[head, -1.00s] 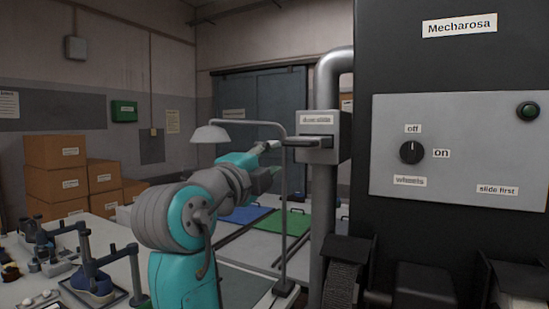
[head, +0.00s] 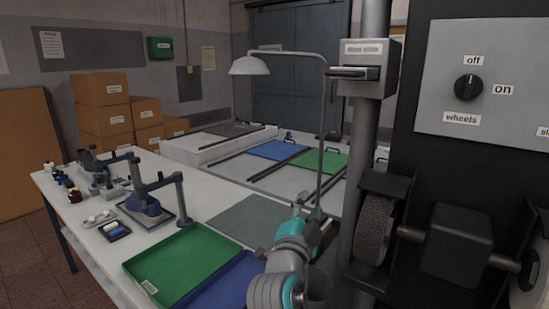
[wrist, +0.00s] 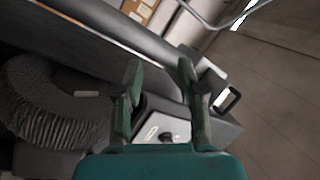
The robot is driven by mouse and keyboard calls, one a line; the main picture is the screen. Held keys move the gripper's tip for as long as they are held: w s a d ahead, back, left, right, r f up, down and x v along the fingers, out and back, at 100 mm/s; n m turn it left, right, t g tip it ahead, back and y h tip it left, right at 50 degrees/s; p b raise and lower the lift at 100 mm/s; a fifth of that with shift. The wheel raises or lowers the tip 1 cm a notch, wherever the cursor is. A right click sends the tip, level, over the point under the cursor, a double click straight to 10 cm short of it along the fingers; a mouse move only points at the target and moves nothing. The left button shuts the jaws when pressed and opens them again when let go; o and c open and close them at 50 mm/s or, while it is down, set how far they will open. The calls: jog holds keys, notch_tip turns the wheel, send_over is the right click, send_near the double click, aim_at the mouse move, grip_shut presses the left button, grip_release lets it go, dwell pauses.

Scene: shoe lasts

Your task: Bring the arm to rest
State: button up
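My gripper (head: 308,207) is low in the centre of the head view, beside the lamp's post and left of the grinding machine. The arm is folded at the bottom edge. In the wrist view my gripper (wrist: 160,75) has its two green fingers apart, with nothing between them. Behind the fingers there is grey machinery and a dark handle (wrist: 232,100). A dark ribbed round part (wrist: 45,110) shows at the left of the wrist view.
The machine's wheel (head: 375,230) stands close on the right. A grey pipe (head: 375,130) carries a box with a slide handle (head: 352,72). The knob (head: 468,87) sits between off and on labels. A lamp (head: 250,66) and green tray (head: 180,265) are left.

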jog(key=s+d+f+n+y, duration=0.1)
jog(key=s+f+n+y, duration=0.2)
jog(key=f, duration=0.5)
jog(key=s+d+f+n+g, duration=0.1)
jog(key=s+d+f+n, duration=0.15)
jog(key=s+f, duration=0.4)
jog(key=s+d+f+n+y, duration=0.1)
jog(key=s+f+n+y, duration=0.15)
jog(key=f, duration=0.75)
jog(key=s+d+f+n+g+y, duration=0.1)
jog(key=s+f+n, duration=0.1)
jog(key=s+f, duration=0.45)
jog(key=s+d+f+n+g+y, duration=0.1)
jog(key=s+d+f+n, duration=0.15)
jog(key=s, duration=0.65)
jog(key=s+d+r, duration=0.1)
jog(key=s, duration=1.2)
jog(key=s+d+n+g+h, duration=0.1)
jog(key=s+d, duration=0.1)
jog(key=s, duration=1.1)
jog(key=shift+s+r, duration=0.25)
jog(key=shift+r, duration=0.15)
jog(key=shift+n, duration=0.25)
